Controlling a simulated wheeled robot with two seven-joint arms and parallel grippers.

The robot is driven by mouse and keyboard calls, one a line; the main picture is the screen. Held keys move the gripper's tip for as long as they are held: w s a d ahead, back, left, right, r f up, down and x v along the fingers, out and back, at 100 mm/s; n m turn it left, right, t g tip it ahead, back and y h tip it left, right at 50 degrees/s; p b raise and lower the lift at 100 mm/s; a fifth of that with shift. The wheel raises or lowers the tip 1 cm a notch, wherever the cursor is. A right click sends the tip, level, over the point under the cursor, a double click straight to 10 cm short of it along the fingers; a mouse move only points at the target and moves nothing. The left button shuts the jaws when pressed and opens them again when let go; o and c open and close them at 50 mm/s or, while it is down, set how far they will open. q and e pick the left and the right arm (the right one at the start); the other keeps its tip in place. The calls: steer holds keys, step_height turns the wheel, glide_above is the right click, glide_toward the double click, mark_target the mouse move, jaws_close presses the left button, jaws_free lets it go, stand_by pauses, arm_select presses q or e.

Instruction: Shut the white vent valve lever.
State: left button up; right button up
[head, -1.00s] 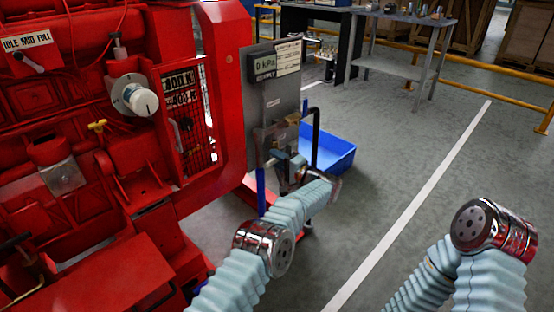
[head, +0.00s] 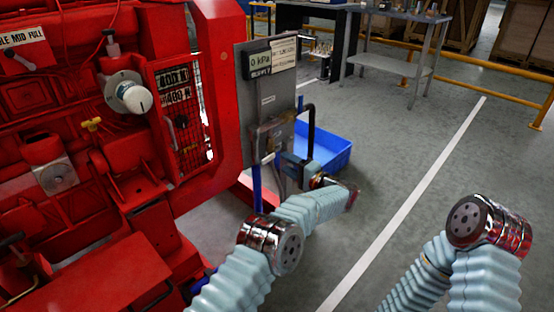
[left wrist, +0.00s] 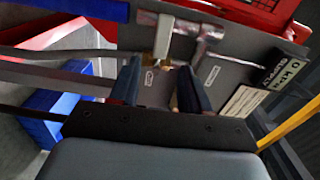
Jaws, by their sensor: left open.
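A grey panel (head: 267,98) stands at the right end of the red engine and carries pipework low down. In the left wrist view, a pale, whitish lever (left wrist: 163,38) stands out in front of the panel, just beyond my fingers. It looks like the vent valve lever; I cannot make it out clearly in the head view. My left gripper (head: 288,160) is beside the pipework at the panel's lower part. In the left wrist view its two dark fingers (left wrist: 160,85) are apart, with a brass-coloured part showing in the gap behind them. I see no grip on anything. My right gripper is out of view.
A dark pipe (head: 311,130) bends down beside the panel's right edge, close to my left gripper. A blue bin (head: 328,152) sits on the floor behind. The red engine (head: 90,120) fills the left. Floor to the right is clear.

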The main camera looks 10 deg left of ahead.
arm_select(q)
steer(key=v, duration=0.6)
steer(key=shift+s+d, duration=0.2)
steer(key=shift+d, duration=0.1)
steer(key=w+a+f+t+h, duration=0.1)
steer(key=a+f+t+h, duration=0.1)
steer(key=a+f+h, duration=0.35)
steer(key=w+a+f+t+h, duration=0.1)
steer(key=w+a+f+h, duration=0.15)
steer(key=f, duration=0.65)
steer(key=s+a+f+n+g+h, duration=0.25)
steer(key=s+f+h, duration=0.25)
steer(key=s+f, duration=0.45)
steer(key=s+f+n+g+h, duration=0.1)
steer(key=s+f+n+g, duration=0.1)
steer(key=s, duration=0.8)
steer(key=s+f+n+g+h, duration=0.2)
steer(key=s+g, duration=0.3)
steer(key=s, duration=0.5)
steer(key=s+a+f+n+g+h, duration=0.1)
steer(key=s+f+n+g+h, duration=0.1)
steer(key=s, duration=0.9)
steer(key=shift+f+g, duration=0.4)
steer(key=shift+g, duration=0.25)
